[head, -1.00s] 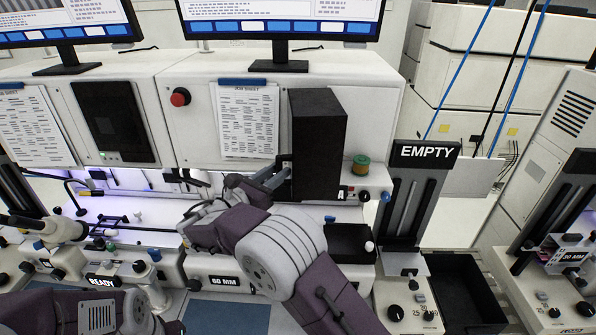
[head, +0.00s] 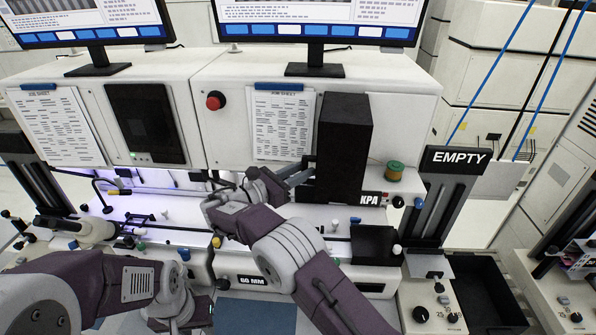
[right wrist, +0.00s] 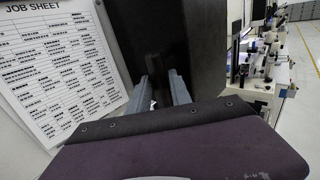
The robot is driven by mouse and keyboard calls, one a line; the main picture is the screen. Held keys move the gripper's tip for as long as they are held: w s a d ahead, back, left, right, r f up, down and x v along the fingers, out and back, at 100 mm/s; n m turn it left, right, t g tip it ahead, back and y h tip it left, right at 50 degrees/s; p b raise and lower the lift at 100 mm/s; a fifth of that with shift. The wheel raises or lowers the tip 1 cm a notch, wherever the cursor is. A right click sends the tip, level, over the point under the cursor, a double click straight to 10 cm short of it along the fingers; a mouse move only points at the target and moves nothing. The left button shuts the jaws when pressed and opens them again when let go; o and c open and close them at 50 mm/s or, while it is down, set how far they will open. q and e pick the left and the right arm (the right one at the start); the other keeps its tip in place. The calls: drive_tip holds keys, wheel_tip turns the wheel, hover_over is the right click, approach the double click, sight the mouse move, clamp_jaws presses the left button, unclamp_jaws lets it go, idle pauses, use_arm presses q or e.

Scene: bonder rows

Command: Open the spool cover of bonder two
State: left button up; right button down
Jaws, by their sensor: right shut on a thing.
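A tall black cover (head: 343,150) stands on the front of the middle machine, beside a green spool (head: 395,170). I take it for the spool cover; no bonder number is readable. My right gripper (head: 303,173) is at the cover's left side, shut on a part of it.
A job sheet (head: 280,125) hangs just left of the cover, near a red button (head: 215,101). A black post labelled EMPTY (head: 458,158) and a dark bin (head: 485,290) stand to the right. Monitors (head: 315,22) stand above.

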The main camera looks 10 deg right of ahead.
drive_tip(key=c, duration=1.6)
unclamp_jaws()
drive_tip(key=shift+d+r, duration=0.2)
